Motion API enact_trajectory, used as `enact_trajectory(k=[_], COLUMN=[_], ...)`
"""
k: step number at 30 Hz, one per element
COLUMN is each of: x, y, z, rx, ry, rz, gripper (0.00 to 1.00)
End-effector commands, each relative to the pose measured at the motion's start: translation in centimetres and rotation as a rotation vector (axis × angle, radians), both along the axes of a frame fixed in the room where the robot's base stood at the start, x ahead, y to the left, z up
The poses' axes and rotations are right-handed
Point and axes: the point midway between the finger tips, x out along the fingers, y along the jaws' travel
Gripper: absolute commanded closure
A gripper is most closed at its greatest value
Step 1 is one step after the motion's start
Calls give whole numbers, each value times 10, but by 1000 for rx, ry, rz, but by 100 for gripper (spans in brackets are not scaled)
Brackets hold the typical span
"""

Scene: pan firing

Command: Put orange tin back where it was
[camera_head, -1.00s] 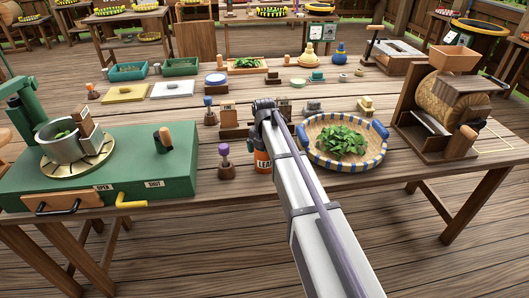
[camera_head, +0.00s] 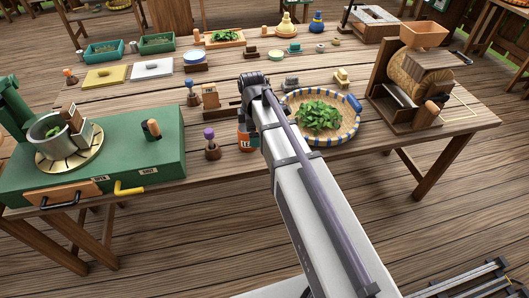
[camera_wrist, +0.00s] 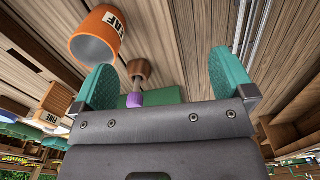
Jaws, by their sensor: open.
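My gripper (camera_wrist: 162,63) is open, with two teal fingers spread and nothing held. A purple-topped wooden tool (camera_wrist: 137,85) appears between the fingers, farther off. In the head view my arm hides the fingers.
A woven basket of leaves (camera_head: 345,128) is close right of my arm. The purple-topped tool (camera_head: 211,145) stands left of the tin, beside the green machine base (camera_head: 110,165). A wooden block labelled FIRE (camera_wrist: 52,108) shows at left in the wrist view. A wooden drum machine (camera_head: 425,85) stands at right.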

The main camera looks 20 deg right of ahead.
Motion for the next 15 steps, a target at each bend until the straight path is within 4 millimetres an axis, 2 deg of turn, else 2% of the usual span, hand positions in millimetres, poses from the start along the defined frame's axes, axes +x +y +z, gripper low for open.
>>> enact_trajectory(k=[1,3,6,10,15], x=[-43,-84,-129,-158,-161], y=[0,0,0,0,0], z=[0,0,0,0,0], rx=[0,0,-1,-1,-1], ry=[0,0,-1,-2,-1], rz=[-224,-583,-1008,-1329,-1413], gripper=[0,0,0,0,0])
